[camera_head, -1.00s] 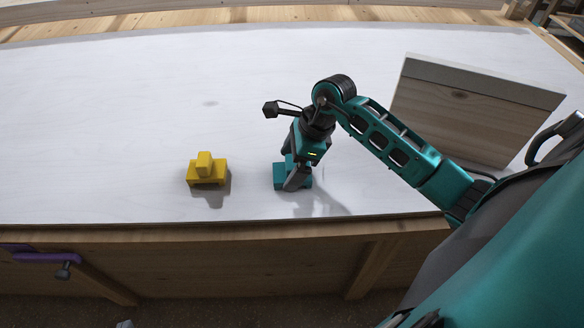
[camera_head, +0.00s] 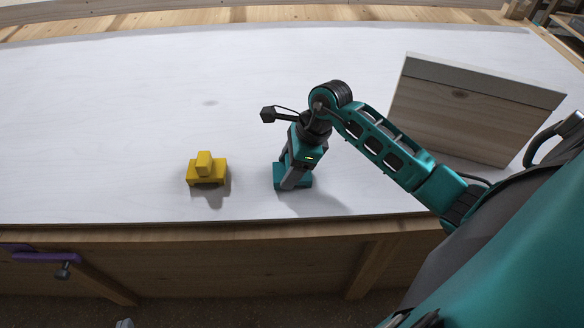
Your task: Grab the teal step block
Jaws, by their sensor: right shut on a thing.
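The teal step block (camera_head: 304,182) sits on the white tabletop near its front edge, in the middle of the head view. My right gripper (camera_head: 290,184) points down over it and is shut on it. The fingers and wrist hide part of the block, and I see no clear gap between it and the table. My left gripper is not visible.
A yellow stepped block (camera_head: 206,172) stands on the table (camera_head: 120,120) to the left of the teal one. A wooden board with a grey top strip (camera_head: 450,118) stands at the right, behind my right arm. A purple clamp (camera_head: 45,257) is at the front left. The table's left and back are clear.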

